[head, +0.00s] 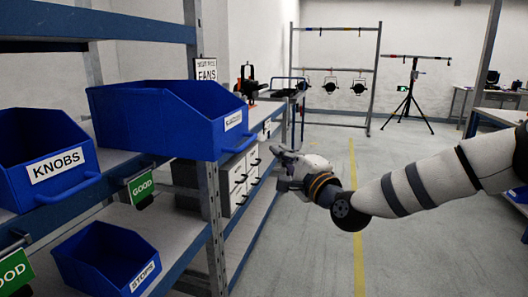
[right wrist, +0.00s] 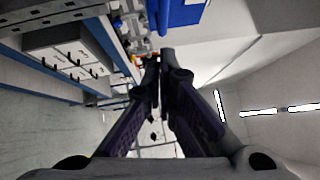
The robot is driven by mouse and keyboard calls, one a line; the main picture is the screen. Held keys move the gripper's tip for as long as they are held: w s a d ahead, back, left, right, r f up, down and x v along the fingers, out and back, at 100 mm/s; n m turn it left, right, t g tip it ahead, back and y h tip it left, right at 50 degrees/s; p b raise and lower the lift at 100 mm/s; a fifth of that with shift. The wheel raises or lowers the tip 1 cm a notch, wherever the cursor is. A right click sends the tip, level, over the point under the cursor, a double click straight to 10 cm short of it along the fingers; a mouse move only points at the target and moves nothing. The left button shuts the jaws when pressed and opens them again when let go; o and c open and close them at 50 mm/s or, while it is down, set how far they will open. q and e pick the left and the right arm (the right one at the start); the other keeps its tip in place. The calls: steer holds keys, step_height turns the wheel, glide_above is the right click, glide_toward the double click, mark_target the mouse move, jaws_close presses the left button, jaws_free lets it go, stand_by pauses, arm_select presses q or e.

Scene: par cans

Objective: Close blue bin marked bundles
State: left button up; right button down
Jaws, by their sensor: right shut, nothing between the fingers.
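A large blue bin (head: 150,120) sticks out over the front of the upper shelf in the head view. Its white label (head: 233,121) is seen at a steep angle and I cannot read it for certain; no other label in view clearly reads bundles. My right gripper (head: 283,168) is shut and empty, to the right of this bin and a little lower, apart from it in the picture. Its dark fingers (right wrist: 160,62) come together in the right wrist view, where part of a blue surface (right wrist: 180,12) shows at the top. My left gripper is not in view.
A blue KNOBS bin (head: 40,155) stands left on the same shelf, and another blue bin (head: 105,258) sits lower. Green GOOD tags (head: 141,187) hang at the shelf edge. White drawers (head: 238,180) stand behind the post. The floor (head: 300,255) is clear.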

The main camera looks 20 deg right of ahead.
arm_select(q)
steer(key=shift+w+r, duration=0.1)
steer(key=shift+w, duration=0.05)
arm_select(e)
steer(key=w+a, duration=0.2)
steer(key=a, duration=0.1)
steer(key=shift+w+a+r, duration=0.2)
steer(key=shift+r, duration=0.15)
steer(key=shift+a, duration=0.1)
